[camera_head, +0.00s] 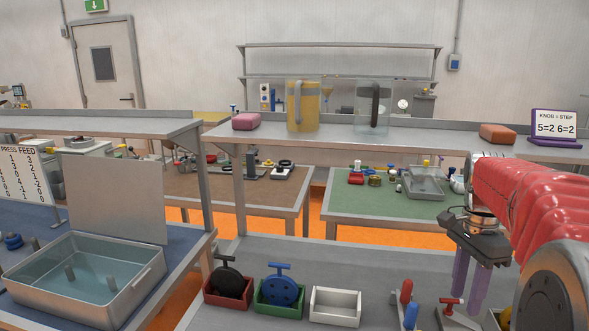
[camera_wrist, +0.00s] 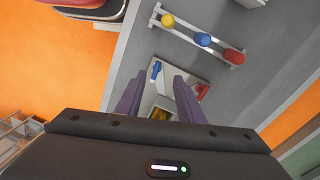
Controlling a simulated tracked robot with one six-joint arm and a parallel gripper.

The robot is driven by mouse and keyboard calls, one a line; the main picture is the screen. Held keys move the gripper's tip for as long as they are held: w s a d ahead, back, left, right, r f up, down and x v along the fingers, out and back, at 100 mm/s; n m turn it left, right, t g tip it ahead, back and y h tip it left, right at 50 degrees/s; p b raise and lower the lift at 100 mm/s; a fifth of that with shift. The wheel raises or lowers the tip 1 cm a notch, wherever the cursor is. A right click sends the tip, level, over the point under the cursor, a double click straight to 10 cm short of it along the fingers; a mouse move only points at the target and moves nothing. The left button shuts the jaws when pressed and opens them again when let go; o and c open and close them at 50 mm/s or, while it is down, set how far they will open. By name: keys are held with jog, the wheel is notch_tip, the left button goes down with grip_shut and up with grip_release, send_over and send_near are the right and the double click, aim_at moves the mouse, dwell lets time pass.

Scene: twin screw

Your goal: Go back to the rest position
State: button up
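My gripper (camera_head: 468,290) is at the right in the head view, at the end of my red arm, with its two purple fingers pointing down over the grey bench (camera_head: 380,262). In the wrist view the fingers (camera_wrist: 161,82) stand apart with a gap between them, and nothing is held. Below the gap are a metal plate (camera_wrist: 178,72) with a blue handle (camera_wrist: 155,71) and a red handle (camera_wrist: 202,92). In the head view, a red handle (camera_head: 405,291), a blue knob (camera_head: 411,316) and a red T-handle (camera_head: 452,311) stand close to the fingers. What lies behind my arm is hidden.
Red (camera_head: 211,298), green (camera_head: 262,304) and white (camera_head: 335,310) bins stand on the bench; the first two hold a black and a blue handwheel. A shelf (camera_head: 420,146) with two jugs runs behind. A rail with yellow, blue and red knobs (camera_wrist: 203,39) is nearby.

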jog(key=s+a+f+n+t, duration=0.1)
jog(key=s+a+n+t, duration=0.1)
jog(key=s+a+n, duration=0.2)
jog(key=s+a+f+n+t, duration=0.1)
jog(key=s+a+n, duration=0.3)
jog(key=a+n, duration=0.4)
jog(key=s+a+f+n+t, duration=0.1)
jog(key=s+a+n+t, duration=0.2)
jog(key=a+n, duration=0.3)
jog(key=shift+s+a+t, duration=0.4)
jog(key=shift+s+a, duration=0.35)
jog(key=shift+a, duration=2.1)
